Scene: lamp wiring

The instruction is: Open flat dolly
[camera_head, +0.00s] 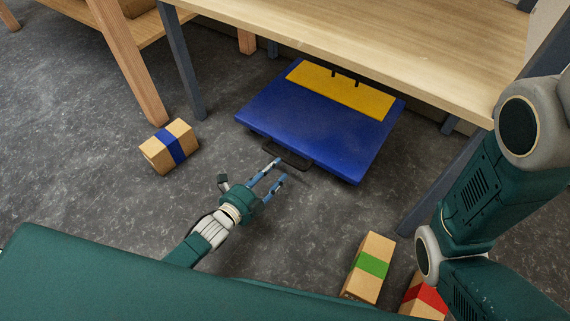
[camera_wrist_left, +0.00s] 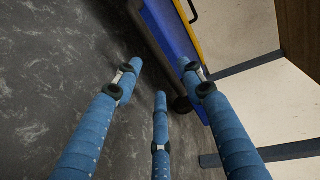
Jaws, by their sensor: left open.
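The flat dolly (camera_head: 300,125) is a blue platform lying low on the floor under the wooden table. A yellow panel (camera_head: 340,90) with two small dark posts lies across its far part. A black handle (camera_head: 288,158) sticks out from its near edge. My left gripper (camera_head: 278,170) is open, with its blue fingers low over the floor right by this handle. I cannot tell whether they touch it. In the left wrist view the dolly's blue side (camera_wrist_left: 172,30) shows beyond the spread, empty fingers (camera_wrist_left: 165,76). My right gripper is out of view.
A box with a blue band (camera_head: 170,146) lies left of the dolly. Boxes with a green band (camera_head: 370,266) and a red band (camera_head: 424,298) lie at the lower right. The table (camera_head: 400,40) overhangs the dolly, with grey legs at its sides.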

